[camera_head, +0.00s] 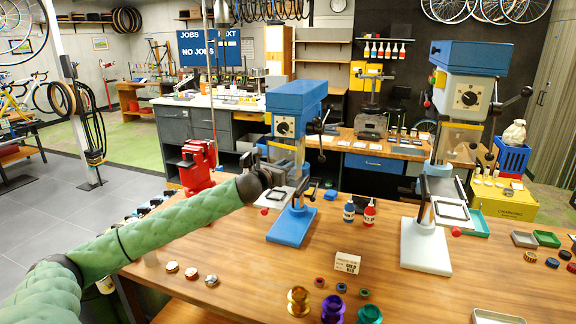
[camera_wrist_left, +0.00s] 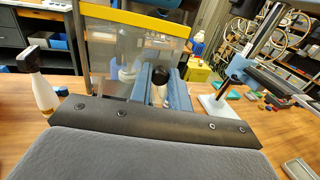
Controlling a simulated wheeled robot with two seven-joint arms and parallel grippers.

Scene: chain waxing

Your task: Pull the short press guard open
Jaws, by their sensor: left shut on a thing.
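The short press (camera_head: 297,99) has a blue head, a blue base and a clear guard (camera_head: 287,152) in front of its column. In the left wrist view the guard (camera_wrist_left: 118,52) is a clear panel with a yellow top bar, close ahead of my left gripper. My left gripper (camera_head: 265,168) is at the guard's lower left in the head view. It is shut on a dark round knob (camera_wrist_left: 160,92) that shows between its fingers in the wrist view. How the knob joins the guard is partly hidden. My right gripper is not in view.
A taller press (camera_head: 470,92) on a white base (camera_head: 426,246) stands to the right. A red vise (camera_head: 198,163) is on the left. The table between the two presses' bases is partly clear.

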